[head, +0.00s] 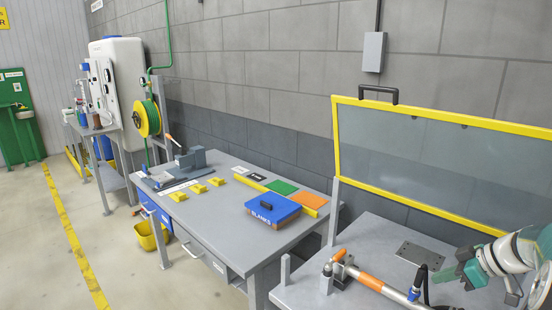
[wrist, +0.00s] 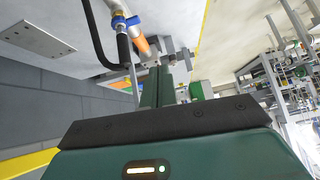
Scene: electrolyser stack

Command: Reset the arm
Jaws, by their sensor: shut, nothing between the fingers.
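My gripper (head: 450,274) is at the lower right of the head view, above the grey right-hand bench (head: 378,238). Its green fingers are shut with nothing between them. In the wrist view the shut fingers (wrist: 161,72) point away from the dark green gripper body, toward the bench-top fittings. A metal pipe with orange bands (head: 370,281) and a blue-handled fitting (head: 413,294) lies left of my gripper in the head view. The pipe's orange part (wrist: 142,46) also shows beyond the fingers in the wrist view. I cannot tell the exact gap between them.
A yellow-framed clear panel (head: 434,207) stands upright behind the right bench. A flat metal plate (head: 419,256) lies on that bench. A black hose (wrist: 97,38) rises near the fingers. The left bench holds a blue BLANKS box (head: 273,210) and yellow blocks (head: 197,188).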

